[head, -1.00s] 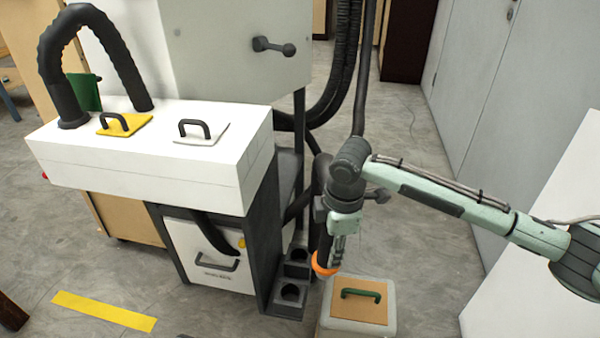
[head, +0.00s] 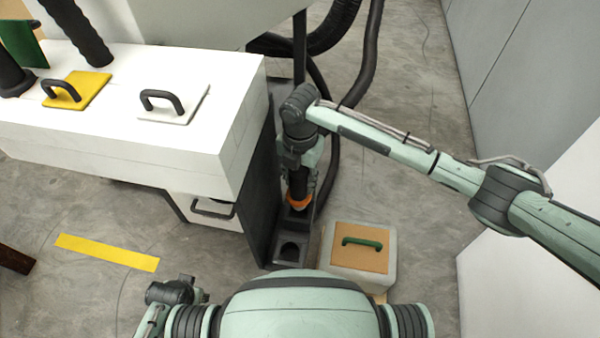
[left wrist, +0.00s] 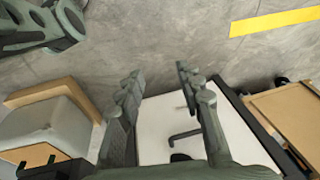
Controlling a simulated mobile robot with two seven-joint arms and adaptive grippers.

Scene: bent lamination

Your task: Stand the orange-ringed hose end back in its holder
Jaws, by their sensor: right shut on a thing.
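My right gripper (head: 298,178) points down and is shut on the dark hose end (head: 299,186), partly hidden behind it. The hose end's orange ring (head: 300,203) shows just below the fingers. It is upright at the far socket of the dark two-socket holder (head: 276,262); I cannot tell how deep it sits. The holder's near socket (head: 290,249) shows empty. My left gripper (left wrist: 160,76) is open and empty in the left wrist view, with its two fingers apart.
A pale box with a tan lid and green handle (head: 362,246) stands right of the holder. The white bench (head: 225,130) with a dark side is at left. A dark hose (head: 365,70) hangs behind. Floor with a yellow strip (head: 107,252) is open at left.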

